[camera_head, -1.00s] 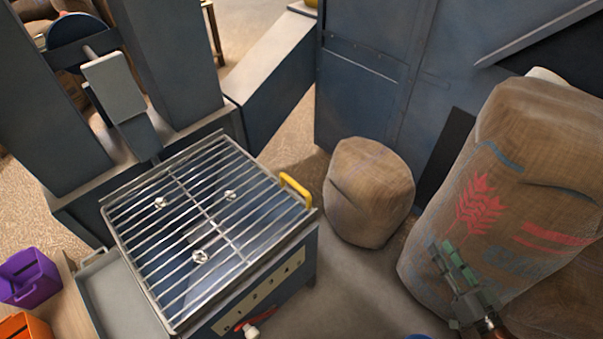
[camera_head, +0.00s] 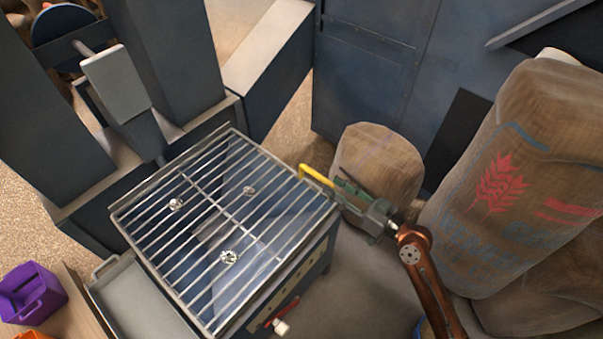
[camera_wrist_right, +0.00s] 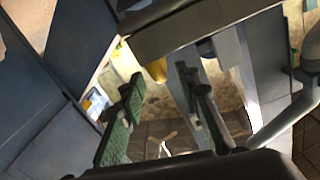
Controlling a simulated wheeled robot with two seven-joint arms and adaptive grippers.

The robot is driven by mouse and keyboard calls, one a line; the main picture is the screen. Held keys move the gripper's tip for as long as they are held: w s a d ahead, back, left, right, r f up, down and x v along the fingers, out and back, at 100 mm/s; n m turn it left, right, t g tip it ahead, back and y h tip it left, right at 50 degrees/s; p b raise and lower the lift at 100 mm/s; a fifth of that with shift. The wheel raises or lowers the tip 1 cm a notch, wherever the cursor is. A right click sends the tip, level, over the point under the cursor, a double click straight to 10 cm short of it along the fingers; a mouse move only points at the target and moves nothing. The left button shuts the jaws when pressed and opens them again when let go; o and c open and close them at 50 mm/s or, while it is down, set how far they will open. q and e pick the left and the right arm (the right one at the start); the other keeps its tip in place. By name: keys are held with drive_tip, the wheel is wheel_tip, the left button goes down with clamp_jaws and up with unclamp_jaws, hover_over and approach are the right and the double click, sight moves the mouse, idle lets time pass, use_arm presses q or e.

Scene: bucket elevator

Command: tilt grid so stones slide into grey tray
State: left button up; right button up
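The metal bar grid (camera_head: 216,208) lies over a blue box, with several bars crossing it. Three small silvery stones rest on it: one on the left (camera_head: 176,204), one toward the back (camera_head: 249,190) and one nearer the front (camera_head: 229,257). A yellow handle (camera_head: 317,177) sticks out from the grid's right edge. My right gripper (camera_head: 340,188) is beside the handle; its green-padded fingers stand apart in the wrist view (camera_wrist_right: 155,105), with yellow showing beyond them. Whether it touches the handle is unclear. The grey tray (camera_head: 140,300) stands empty at the box's left. My left gripper is out of view.
A small sack (camera_head: 375,155) stands just behind my right gripper, and a large printed sack (camera_head: 520,180) is to the right. Blue machine columns (camera_head: 165,60) rise behind the grid. A purple bin (camera_head: 32,292) is at lower left. A red lever (camera_head: 285,315) sits on the box front.

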sight(304, 166)
drive_tip(key=shift+w+a, duration=0.3)
drive_tip(key=shift+a, duration=0.1)
drive_tip(key=b+x, duration=0.1)
drive_tip(key=x, duration=0.5)
drive_tip(key=shift+w+a+b, duration=0.25)
drive_tip(key=shift+a+b, duration=0.05)
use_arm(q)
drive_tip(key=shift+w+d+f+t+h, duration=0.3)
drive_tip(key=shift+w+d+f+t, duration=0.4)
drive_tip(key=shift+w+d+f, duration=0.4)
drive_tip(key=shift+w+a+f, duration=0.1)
use_arm(e)
clamp_jaws()
